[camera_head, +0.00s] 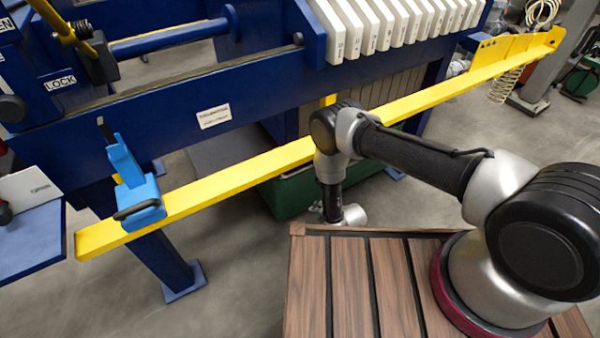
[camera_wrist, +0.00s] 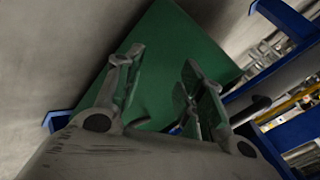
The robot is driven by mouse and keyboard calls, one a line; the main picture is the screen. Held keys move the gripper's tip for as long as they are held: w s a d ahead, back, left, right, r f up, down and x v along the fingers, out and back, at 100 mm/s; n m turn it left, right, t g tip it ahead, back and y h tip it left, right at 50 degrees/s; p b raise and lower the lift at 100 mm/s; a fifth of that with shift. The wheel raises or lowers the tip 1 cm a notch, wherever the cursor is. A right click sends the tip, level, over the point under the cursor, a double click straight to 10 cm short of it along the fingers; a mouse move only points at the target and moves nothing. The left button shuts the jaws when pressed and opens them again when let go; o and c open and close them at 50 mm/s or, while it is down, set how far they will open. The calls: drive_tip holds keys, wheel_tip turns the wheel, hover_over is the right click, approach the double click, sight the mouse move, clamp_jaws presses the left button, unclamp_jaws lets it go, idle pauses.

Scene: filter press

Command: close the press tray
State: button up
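The filter press (camera_head: 230,90) is a blue frame with a row of white plates (camera_head: 390,25) at the top. Under the plates is a grey flat panel (camera_head: 225,143) that may be the press tray; I cannot tell for sure. A green box (camera_head: 290,192) stands below it, partly hidden by the yellow rail and my arm. My gripper (camera_wrist: 160,85) has its two fingers spread apart with nothing between them, and the green surface (camera_wrist: 165,45) lies beyond. In the head view my gripper's fingers are hidden; my arm reaches down past the yellow rail.
A long yellow rail (camera_head: 240,178) crosses in front of the press, with a blue clamp-like block (camera_head: 135,190) on its left end. A blue leg (camera_head: 165,260) stands below. A dark curved bar (camera_wrist: 250,110) shows right of my fingers. Bare floor (camera_head: 100,300) is free at lower left.

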sight(300, 170)
drive_tip(key=w+a+r+m+t+y, duration=0.4)
drive_tip(key=w+r+m+t, duration=0.15)
drive_tip(key=r, duration=0.45)
drive_tip(key=x, duration=0.8)
drive_tip(key=shift+w+a+r, duration=0.1)
drive_tip(key=shift+w+r, duration=0.15)
drive_tip(key=shift+w, duration=0.2)
clamp_jaws()
